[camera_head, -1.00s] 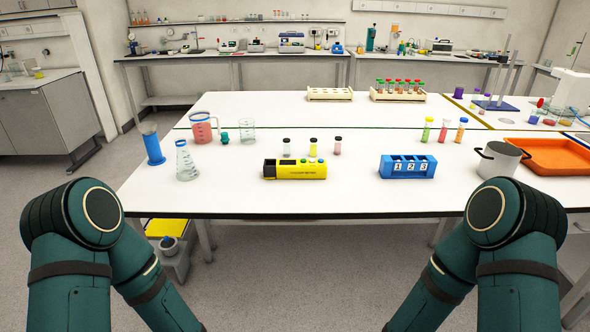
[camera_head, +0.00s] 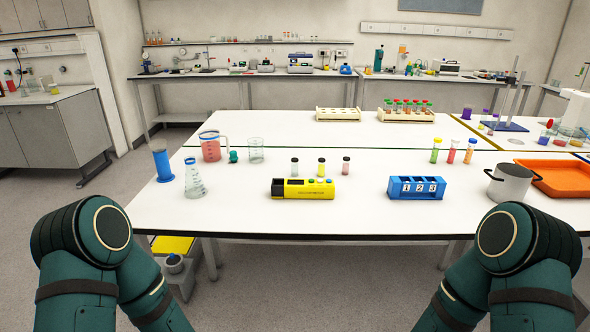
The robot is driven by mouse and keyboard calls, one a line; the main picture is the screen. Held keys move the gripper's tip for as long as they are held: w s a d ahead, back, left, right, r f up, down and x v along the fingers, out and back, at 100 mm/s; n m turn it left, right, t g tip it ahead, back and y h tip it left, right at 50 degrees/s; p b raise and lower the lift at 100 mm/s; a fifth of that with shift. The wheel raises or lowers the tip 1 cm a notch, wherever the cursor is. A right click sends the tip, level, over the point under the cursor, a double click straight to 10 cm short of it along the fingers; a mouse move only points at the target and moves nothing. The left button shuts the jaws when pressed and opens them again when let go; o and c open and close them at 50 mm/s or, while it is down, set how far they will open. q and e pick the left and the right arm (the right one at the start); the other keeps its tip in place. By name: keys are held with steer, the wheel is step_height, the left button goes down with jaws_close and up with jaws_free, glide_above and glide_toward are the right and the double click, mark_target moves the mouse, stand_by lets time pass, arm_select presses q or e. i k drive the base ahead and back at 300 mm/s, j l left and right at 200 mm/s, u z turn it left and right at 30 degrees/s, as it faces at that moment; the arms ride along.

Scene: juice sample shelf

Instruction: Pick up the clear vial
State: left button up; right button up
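Three small capped vials stand upright in a row on the white table, behind a yellow instrument. The left one is a clear-looking vial (camera_head: 295,167) with a dark cap. The middle one is a yellow vial (camera_head: 321,167). The right one is a pale pink vial (camera_head: 346,166). Both my arms show only as green links at the lower left and lower right, in front of the table. Neither gripper is in view, and nothing touches the vials.
The yellow instrument (camera_head: 303,189) stands in front of the vials. A blue numbered rack (camera_head: 416,187) and a metal pot (camera_head: 509,183) stand to the right. A flask (camera_head: 194,179), red beaker (camera_head: 211,148) and blue cylinder (camera_head: 162,161) stand left. The front table edge is mostly clear.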

mark_target(294, 164)
steer(key=i+j, duration=0.1)
steer(key=j, duration=0.2)
steer(key=i+j, duration=0.25)
steer(key=j, duration=0.3)
steer(key=i+j+z, duration=0.25)
steer(key=j+z, duration=0.25)
steer(key=j, duration=0.25)
